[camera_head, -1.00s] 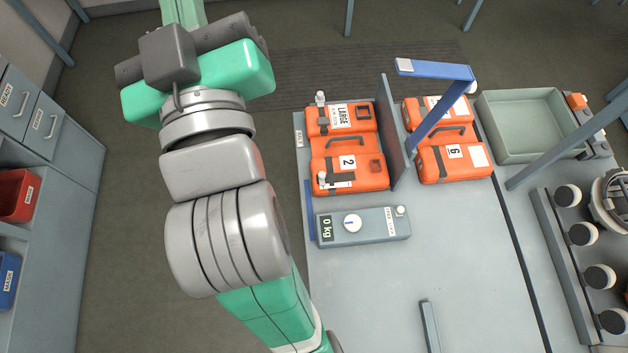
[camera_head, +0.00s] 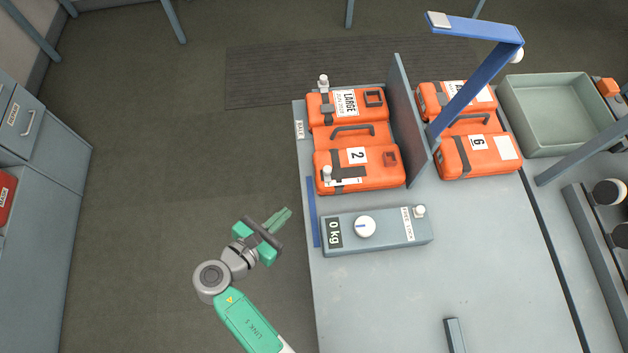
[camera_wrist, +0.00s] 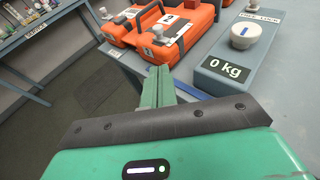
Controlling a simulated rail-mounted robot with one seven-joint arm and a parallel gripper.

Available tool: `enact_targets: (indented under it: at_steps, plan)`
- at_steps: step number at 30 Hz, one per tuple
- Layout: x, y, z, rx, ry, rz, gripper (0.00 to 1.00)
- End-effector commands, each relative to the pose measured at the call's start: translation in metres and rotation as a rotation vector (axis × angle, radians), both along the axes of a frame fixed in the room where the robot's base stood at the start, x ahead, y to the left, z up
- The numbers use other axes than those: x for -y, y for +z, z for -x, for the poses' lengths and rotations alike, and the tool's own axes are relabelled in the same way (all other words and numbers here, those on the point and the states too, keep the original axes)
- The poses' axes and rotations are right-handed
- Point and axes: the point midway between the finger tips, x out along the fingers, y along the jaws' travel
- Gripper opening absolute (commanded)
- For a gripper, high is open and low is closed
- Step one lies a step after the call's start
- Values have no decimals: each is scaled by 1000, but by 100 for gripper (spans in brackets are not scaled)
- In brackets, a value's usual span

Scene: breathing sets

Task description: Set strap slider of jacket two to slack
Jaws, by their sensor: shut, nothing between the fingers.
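Jacket two (camera_head: 375,175) is an orange case-like pack marked 2, lying on the grey bench in the head view. A dark strap slider with a pale knob (camera_head: 327,174) sits near its left end, over a white label strip. The jacket also shows in the wrist view (camera_wrist: 190,22), with a pale slider knob (camera_wrist: 158,35) on its near side. My gripper (camera_head: 284,216) is shut and empty, off the bench's left edge, below and left of the jacket. In the wrist view its green fingers (camera_wrist: 158,80) point toward the jacket, apart from it.
A grey scale box (camera_head: 390,230) reading 0 kg stands just below the jacket. An upright dark panel (camera_head: 407,120) and a blue arm (camera_head: 480,75) stand to its right. Jacket 6 (camera_head: 475,155) lies beyond the panel. Floor left of the bench is clear.

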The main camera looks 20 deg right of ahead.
Motion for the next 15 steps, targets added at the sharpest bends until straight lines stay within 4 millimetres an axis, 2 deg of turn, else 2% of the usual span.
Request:
enact_targets:
  at_steps: [10, 15]
  plan:
    - [2, -1, 0, -6, 0, 6, 0]
    - [22, -8, -10, -6, -3, 6, 0]
